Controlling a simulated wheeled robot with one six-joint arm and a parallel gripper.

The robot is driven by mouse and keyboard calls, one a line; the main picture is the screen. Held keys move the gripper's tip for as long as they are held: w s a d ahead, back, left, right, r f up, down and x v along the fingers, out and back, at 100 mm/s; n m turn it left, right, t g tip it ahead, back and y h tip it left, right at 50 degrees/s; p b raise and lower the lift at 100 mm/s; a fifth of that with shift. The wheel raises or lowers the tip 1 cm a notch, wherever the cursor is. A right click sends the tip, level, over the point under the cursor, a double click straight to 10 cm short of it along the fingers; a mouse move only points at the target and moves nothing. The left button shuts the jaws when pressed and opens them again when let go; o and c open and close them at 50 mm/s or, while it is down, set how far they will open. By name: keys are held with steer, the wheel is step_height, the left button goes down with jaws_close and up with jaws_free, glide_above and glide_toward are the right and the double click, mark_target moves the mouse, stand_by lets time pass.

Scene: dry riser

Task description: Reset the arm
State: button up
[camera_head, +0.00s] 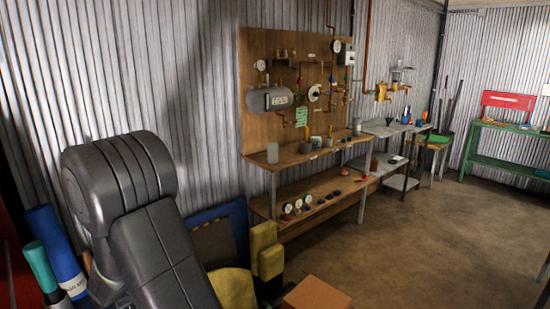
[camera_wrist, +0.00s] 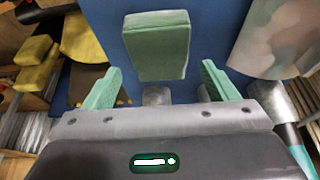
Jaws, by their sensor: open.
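My gripper (camera_wrist: 160,69) shows in the wrist view, with green-padded fingers spread apart at left and right. It is open, and I see nothing held between the fingers. A wider green pad of the same colour stands upright between them, above a small grey mount; I cannot tell whether it is part of the gripper. Behind it is a flat blue surface (camera_wrist: 232,20). In the head view my dark arm fills the lower left, and the gripper itself is hidden.
In the head view, blue and teal rolls (camera_head: 55,245) stand left of my arm. Yellow cushions (camera_head: 265,248) and a cardboard box (camera_head: 315,294) are to its right. A wooden workbench (camera_head: 290,158) with a pipe board (camera_head: 258,60) lines the corrugated wall. Brown floor (camera_head: 420,240) at right is clear.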

steer(key=shift+r, duration=0.5)
